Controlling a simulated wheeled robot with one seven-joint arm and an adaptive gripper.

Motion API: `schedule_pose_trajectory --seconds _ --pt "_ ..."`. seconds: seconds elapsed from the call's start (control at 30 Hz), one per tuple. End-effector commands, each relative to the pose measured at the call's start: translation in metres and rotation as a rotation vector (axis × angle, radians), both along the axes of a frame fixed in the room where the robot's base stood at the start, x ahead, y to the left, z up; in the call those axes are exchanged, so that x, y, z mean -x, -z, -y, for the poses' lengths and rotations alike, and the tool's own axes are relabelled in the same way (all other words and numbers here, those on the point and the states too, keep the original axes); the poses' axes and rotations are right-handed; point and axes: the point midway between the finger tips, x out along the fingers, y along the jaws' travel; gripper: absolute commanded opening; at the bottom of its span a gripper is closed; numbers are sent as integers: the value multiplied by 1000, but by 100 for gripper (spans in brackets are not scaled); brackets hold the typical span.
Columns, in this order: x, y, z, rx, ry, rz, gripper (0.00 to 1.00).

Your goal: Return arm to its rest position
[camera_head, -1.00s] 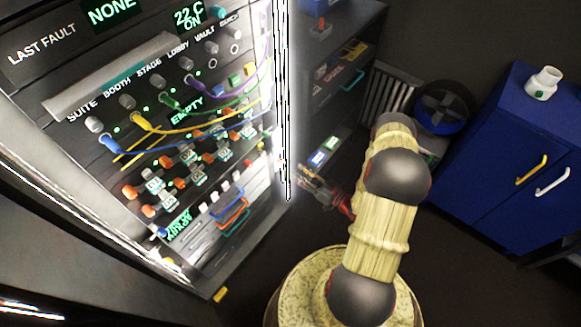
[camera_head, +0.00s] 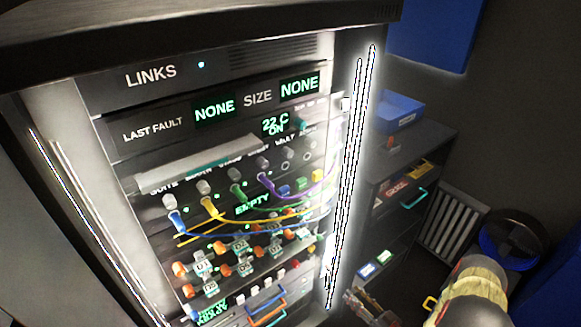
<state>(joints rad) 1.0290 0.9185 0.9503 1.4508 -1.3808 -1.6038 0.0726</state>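My arm (camera_head: 474,289) shows at the lower right, a pale yellow link cut off by the bottom edge. My gripper (camera_head: 358,300) is partly in view at the bottom, just right of the rack's lower right edge. It is small and dark, and I cannot tell whether its fingers are open or shut. I see nothing clearly held in it. The rest of the arm is out of the frame.
A lit panel rack (camera_head: 165,100) with cables, knobs and displays fills the left and middle. A dark shelf unit (camera_head: 425,158) with a blue bin (camera_head: 398,112) stands right of it. A radiator (camera_head: 452,222) and a round blue-and-black object (camera_head: 512,240) are farther right.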

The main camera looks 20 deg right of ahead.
Motion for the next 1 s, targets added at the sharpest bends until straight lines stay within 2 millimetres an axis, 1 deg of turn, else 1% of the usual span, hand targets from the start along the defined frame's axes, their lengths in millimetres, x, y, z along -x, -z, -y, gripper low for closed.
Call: schedule_pose_trajectory --seconds 0.07,0.13,0.17,0.27,0.3,0.37,0.4,0.47,0.5,0.57,0.6,0.67,0.7,0.77,0.8,0.87,0.9,0.97,1.0 --pt "0 2 0 5 -1 -7 35" --pt "1 11 -2 18 -8 -39 35" --pt "1 19 -2 28 -8 -63 35" --pt "6 57 2 75 7 -200 35" --pt "13 77 2 89 20 -279 35" --pt "27 108 5 109 43 -413 35" --pt "39 127 8 121 59 -506 35" --pt "54 146 22 149 90 -636 35" --pt "65 153 33 167 111 -719 35" --pt "80 158 52 197 142 -840 35" --pt "89 157 64 218 162 -919 35" --pt "102 149 82 249 193 -1031 35" --pt "109 139 93 267 213 -1102 35" --pt "119 119 108 293 244 -1204 35" --pt "124 101 116 307 266 -1267 35" --pt "130 73 124 324 296 -1350 35" --pt "133 53 127 330 315 -1398 35" --pt "137 21 127 337 342 -1461 35" --pt "138 0 126 339 359 -1498 35"
